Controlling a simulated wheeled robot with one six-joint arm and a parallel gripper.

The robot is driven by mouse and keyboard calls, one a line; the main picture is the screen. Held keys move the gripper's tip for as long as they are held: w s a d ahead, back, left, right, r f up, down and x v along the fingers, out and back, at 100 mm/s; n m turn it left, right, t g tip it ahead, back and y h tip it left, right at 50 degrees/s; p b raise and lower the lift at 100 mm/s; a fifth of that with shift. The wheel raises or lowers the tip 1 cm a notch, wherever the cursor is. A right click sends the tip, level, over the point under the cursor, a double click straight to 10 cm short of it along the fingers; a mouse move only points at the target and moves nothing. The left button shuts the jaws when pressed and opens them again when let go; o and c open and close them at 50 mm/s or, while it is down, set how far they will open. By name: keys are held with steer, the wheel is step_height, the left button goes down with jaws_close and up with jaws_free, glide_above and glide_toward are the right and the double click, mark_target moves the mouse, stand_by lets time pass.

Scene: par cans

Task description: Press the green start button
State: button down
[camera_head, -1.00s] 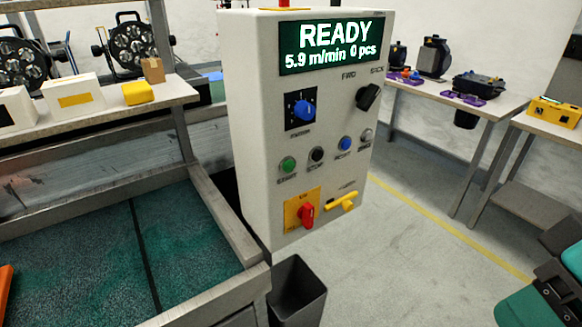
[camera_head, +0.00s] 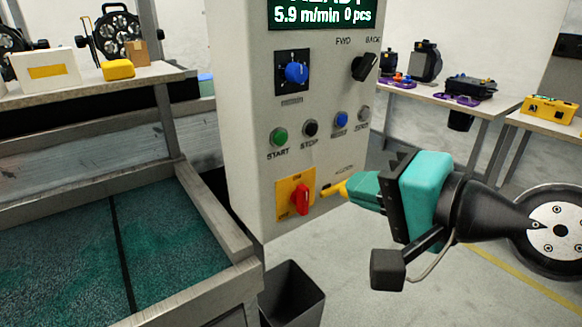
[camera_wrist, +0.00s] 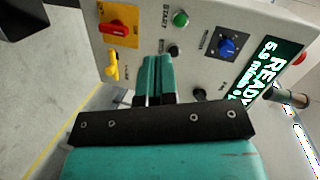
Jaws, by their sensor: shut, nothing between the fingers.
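The green start button (camera_head: 279,137) sits on the front of the light grey control box (camera_head: 238,130), above the label START. It also shows at the top of the wrist view (camera_wrist: 181,18). My gripper (camera_head: 352,186) is shut and empty, to the right of and lower than the button in the head view. Its teal fingers (camera_wrist: 155,62) point toward the panel in the wrist view, apart from the green button. The yellow lever behind the fingertips is partly hidden in the head view.
Next to START are a black STOP button (camera_head: 310,128), a blue button (camera_head: 340,119) and a grey button (camera_head: 363,114). Below is a red switch (camera_head: 301,199) on a yellow plate; above, a blue knob (camera_head: 296,73). A dark bin (camera_head: 292,290) stands below the box.

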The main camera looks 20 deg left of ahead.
mark_target(282, 139)
steer(key=shift+w+a+f+m+t+y+b, duration=0.15)
steer(key=shift+w+a+m+t+y+b, duration=0.15)
steer(key=shift+m+t, duration=0.35)
steer(key=shift+w+a+f+m+t+y+b, duration=0.1)
steer(key=shift+w+a+m+t+y+b, duration=0.2)
steer(key=shift+m, duration=0.6)
steer(key=shift+w+a+f+m+t+y+b, duration=0.15)
steer(key=shift+w+m+t+b, duration=0.2)
steer(key=shift+m+t, duration=0.35)
steer(key=p+x, duration=0.5)
steer(key=x, duration=0.7)
steer(key=shift+w+a+p, duration=0.15)
steer(key=shift+a+p, duration=0.05)
steer(key=shift+p, duration=0.1)
steer(key=shift+w+a, duration=0.45)
steer(key=shift+a, duration=0.1)
